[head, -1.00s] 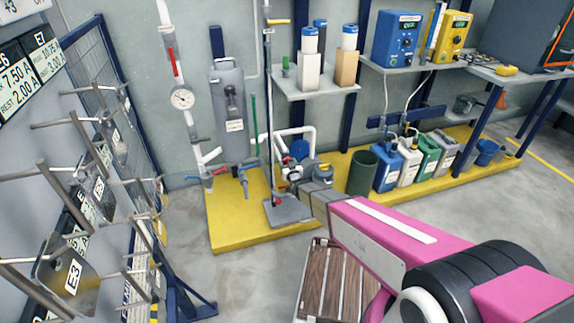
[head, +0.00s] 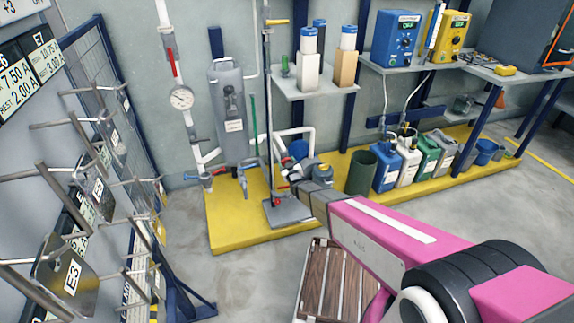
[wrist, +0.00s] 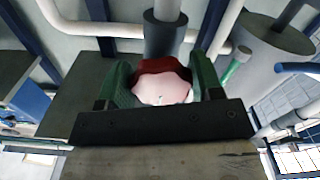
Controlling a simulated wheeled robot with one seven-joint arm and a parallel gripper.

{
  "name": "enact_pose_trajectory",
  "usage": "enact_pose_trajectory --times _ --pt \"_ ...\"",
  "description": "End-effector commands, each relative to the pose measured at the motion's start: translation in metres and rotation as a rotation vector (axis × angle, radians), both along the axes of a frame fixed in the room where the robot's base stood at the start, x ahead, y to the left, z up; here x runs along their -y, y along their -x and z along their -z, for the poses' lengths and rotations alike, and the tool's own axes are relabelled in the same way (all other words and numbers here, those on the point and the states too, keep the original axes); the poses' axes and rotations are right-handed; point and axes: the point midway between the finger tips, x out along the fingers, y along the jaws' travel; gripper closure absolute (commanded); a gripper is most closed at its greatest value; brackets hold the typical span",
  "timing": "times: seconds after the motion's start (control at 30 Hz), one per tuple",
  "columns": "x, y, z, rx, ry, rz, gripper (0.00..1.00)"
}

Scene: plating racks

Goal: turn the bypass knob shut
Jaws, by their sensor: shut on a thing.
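The bypass knob (wrist: 162,88) fills the middle of the wrist view. It has a dark red rim and a pale pink, lobed face, and sits at the end of a grey pipe fitting (wrist: 164,35). My gripper (wrist: 163,90) has a green finger on each side of the knob and is shut on it. In the head view my gripper (head: 284,187) is at the pipework above the yellow platform (head: 232,220). There my arm and gripper hide most of the knob, and its turn angle cannot be read.
A grey filter tank (head: 228,115), a pressure gauge (head: 181,98) and a thin upright pole (head: 268,110) stand close to the left. A dark green bin (head: 361,172) and several canisters stand to the right. A slatted wooden stool (head: 335,285) is below my arm.

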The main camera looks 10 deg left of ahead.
Motion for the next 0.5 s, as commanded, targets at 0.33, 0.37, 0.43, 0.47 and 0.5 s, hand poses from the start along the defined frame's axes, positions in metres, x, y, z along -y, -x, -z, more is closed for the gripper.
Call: enact_pose_trajectory --times 0.33,0.37,0.43,0.47,0.5 --pt "0.0001 0.0002 -0.0001 0.001 0.002 0.000 0.15" --pt "0.0001 0.0002 -0.0001 0.001 0.002 0.000 0.15" --pt "0.0003 0.0008 -0.0002 0.001 0.001 0.000 0.15" --pt "0.0008 0.0014 -0.0002 0.001 0.001 0.000 0.15" --pt "0.0015 0.0027 -0.0003 0.001 0.001 0.000 0.15"
